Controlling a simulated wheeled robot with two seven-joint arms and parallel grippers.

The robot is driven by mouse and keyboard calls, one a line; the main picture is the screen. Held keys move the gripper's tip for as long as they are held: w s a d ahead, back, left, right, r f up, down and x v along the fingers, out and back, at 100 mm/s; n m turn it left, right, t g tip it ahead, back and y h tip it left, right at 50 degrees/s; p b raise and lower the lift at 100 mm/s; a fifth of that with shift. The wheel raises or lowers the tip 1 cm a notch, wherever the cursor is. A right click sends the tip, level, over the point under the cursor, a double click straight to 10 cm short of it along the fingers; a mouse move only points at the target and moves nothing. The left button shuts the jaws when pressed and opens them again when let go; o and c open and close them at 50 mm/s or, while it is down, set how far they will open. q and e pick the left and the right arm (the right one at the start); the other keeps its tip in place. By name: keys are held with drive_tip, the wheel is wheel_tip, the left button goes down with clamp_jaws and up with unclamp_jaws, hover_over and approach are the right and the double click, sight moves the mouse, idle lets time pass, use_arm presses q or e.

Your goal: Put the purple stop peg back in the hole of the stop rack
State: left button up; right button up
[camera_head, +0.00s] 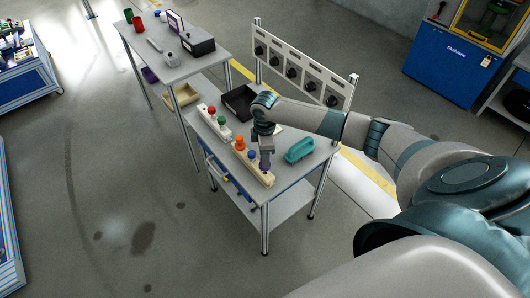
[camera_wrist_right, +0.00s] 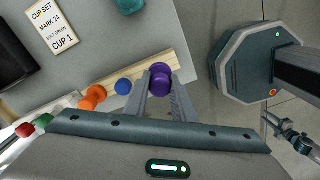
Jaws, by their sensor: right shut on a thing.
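The purple stop peg (camera_wrist_right: 160,80) is between the fingertips of my right gripper (camera_wrist_right: 162,88), which is shut on it. In the head view my right gripper (camera_head: 265,164) points down at the near end of the pale wooden stop rack (camera_head: 242,158). The rack also shows in the wrist view (camera_wrist_right: 184,62), behind the peg. Whether the peg's lower end is in the hole or above it cannot be told; the hole is hidden. A blue peg (camera_wrist_right: 123,86) and an orange peg (camera_wrist_right: 93,97) stand along the rack. A small dark jointed part (camera_wrist_right: 290,133), seemingly my left gripper, is unclear.
The rack is on a grey cart. A teal holder (camera_head: 299,150) lies right of the gripper and a black tray (camera_head: 239,102) lies behind. Another rack (camera_head: 216,122) with red and green pegs is at the far left. A panel with black knobs (camera_head: 292,72) stands behind.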

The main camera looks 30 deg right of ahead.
drive_tip(key=shift+p, duration=0.65)
idle(0.7)
drive_tip(key=shift+f+b, duration=1)
drive_tip(key=shift+f, duration=1.05)
idle(0.3)
drive_tip(key=o, duration=1.1)
drive_tip(key=shift+r, duration=0.1)
wheel_tip(320, 180, up, 17)
drive_tip(key=b, duration=0.4)
drive_tip(key=shift+r, duration=0.15)
idle(0.3)
